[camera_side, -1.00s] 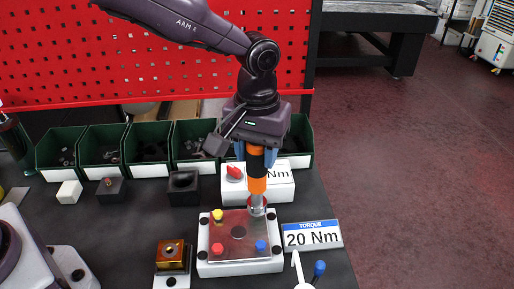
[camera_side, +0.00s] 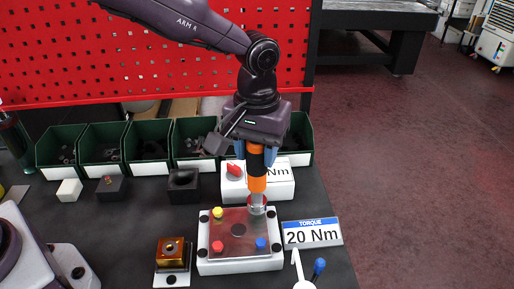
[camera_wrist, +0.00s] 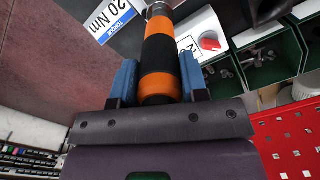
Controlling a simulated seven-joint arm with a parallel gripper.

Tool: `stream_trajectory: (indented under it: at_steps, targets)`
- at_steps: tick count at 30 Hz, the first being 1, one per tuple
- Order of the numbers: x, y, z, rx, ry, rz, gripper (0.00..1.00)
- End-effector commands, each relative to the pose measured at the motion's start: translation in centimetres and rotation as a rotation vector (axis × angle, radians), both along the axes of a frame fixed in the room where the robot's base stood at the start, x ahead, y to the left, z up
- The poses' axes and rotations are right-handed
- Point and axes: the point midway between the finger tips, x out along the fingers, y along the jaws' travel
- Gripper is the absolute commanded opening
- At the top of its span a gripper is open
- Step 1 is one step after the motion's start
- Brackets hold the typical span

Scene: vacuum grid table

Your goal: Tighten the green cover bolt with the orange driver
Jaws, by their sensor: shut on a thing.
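My gripper (camera_side: 256,155) is shut on the orange driver (camera_side: 257,184), which has black bands and points straight down. In the wrist view the blue fingers (camera_wrist: 160,82) clasp the driver handle (camera_wrist: 158,48) from both sides. The driver's metal socket end (camera_side: 257,206) is over the back right corner of the cover plate (camera_side: 238,245). A green bolt is not visible there; the socket hides that corner. A yellow bolt (camera_side: 217,212), a red bolt (camera_side: 218,246) and a blue bolt (camera_side: 260,243) show at the other corners.
A white box with a red knob (camera_side: 233,168) stands close behind the driver. A "20 Nm" torque sign (camera_side: 312,234) lies right of the cover. Green bins (camera_side: 150,150) line the back. A brass block (camera_side: 171,251) is at front left.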

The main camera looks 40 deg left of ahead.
Motion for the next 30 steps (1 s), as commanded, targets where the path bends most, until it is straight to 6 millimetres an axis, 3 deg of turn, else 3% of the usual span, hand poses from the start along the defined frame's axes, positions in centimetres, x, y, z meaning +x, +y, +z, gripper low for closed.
stream_trajectory:
  at_steps: [30]
  targets:
    - [0.05,-0.02,-0.91,-0.001,-0.001,0.000,0.12]
